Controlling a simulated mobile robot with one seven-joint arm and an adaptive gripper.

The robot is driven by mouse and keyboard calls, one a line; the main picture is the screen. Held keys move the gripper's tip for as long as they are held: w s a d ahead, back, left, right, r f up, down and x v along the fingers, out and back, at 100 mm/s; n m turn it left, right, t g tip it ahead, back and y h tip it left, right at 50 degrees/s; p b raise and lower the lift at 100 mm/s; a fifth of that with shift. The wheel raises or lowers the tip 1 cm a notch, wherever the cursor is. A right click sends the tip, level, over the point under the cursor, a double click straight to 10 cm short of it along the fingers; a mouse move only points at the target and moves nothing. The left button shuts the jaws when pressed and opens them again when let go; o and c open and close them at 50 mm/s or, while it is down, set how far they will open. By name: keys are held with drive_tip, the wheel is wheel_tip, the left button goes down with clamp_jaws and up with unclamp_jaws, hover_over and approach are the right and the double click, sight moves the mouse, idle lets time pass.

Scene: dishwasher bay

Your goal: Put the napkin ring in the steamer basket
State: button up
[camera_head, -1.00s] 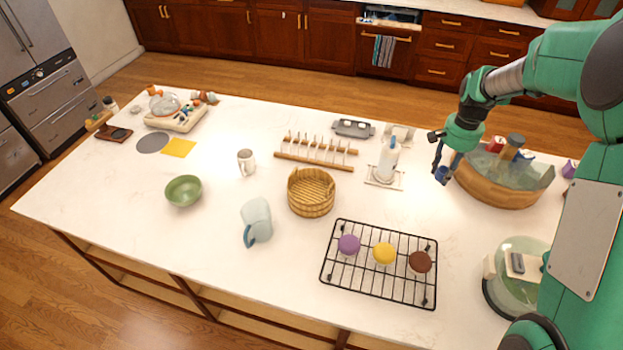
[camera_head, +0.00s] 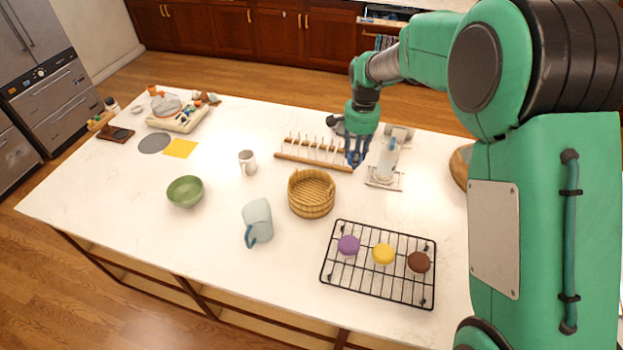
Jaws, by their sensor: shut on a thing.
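The steamer basket (camera_head: 292,203) is a round, open bamboo basket on the white counter, near the middle of the view. Its slatted bottom shows and it looks empty. My gripper (camera_head: 357,155) points down, above and to the right of the basket in the picture, near the right end of the wooden peg rack. It is shut on a small blue thing, which I take for the napkin ring (camera_head: 355,160). The fingers hide part of the ring, and its shape is hard to make out at this size.
A glass pitcher (camera_head: 257,217) is at the basket's left front. A black cooling rack (camera_head: 350,282) with coloured rounds lies in front right.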

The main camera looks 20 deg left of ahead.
drive_tip(key=s+a, duration=0.5)
drive_tip(key=a, duration=0.8)
hover_over(312, 195)
wheel_tip(312, 195, down, 4)
drive_tip(key=shift+f+p, duration=0.3)
drive_tip(key=shift+f, duration=0.2)
drive_tip(key=shift+f, duration=3.15)
drive_tip(key=shift+f, duration=1.85)
drive_tip(key=shift+f+b, duration=0.1)
drive_tip(key=shift+b, duration=0.2)
